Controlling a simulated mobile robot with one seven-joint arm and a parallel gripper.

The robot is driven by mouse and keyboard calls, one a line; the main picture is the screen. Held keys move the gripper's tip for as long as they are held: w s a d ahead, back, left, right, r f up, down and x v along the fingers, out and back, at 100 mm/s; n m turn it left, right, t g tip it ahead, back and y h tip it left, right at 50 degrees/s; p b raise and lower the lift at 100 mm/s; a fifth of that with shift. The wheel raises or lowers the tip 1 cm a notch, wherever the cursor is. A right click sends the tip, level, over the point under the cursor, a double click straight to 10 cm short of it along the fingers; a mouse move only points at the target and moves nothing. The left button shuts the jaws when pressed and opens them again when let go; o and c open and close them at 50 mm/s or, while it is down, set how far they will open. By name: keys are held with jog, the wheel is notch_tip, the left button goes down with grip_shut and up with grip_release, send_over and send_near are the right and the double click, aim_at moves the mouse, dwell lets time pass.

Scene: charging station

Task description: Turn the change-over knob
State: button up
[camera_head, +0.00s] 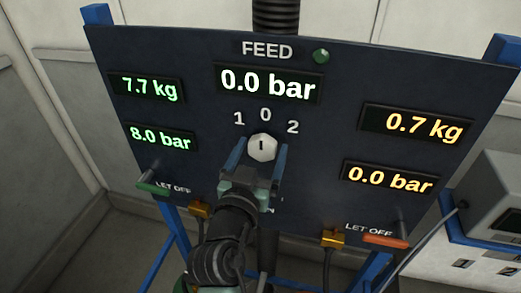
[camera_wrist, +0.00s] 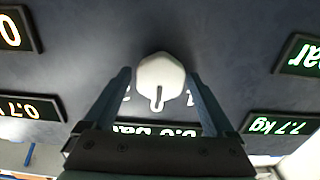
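The change-over knob (camera_head: 262,147) is a white, many-sided knob on the dark panel, below the marks 1, 0 and 2. Its short dark line is upright in the head view, towards the 0. The knob also shows in the wrist view (camera_wrist: 160,82), where the picture is upside down and its mark points down. My gripper (camera_head: 260,152) is open in front of the panel, with one blue finger on either side of the knob. In the wrist view (camera_wrist: 160,76) the fingers appear apart from the knob. Whether the fingertips reach past its face is hard to tell.
The FEED display (camera_head: 268,84) reads 0.0 bar, with a green lamp (camera_head: 321,56) beside it. Left displays read 7.7 kg and 8.0 bar; right ones 0.7 kg and 0.0 bar. A green lever (camera_head: 152,188) and an orange lever (camera_head: 386,241) stick out at the lower corners.

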jog(key=c, duration=1.1)
jog(key=shift+o, duration=0.2)
jog(key=n, duration=0.4)
jog(key=shift+a+n+p, duration=0.1)
jog(key=shift+n+p, duration=0.25)
jog(key=shift+n, duration=2.15)
jog(key=o, duration=1.3)
jog(key=shift+s, duration=0.1)
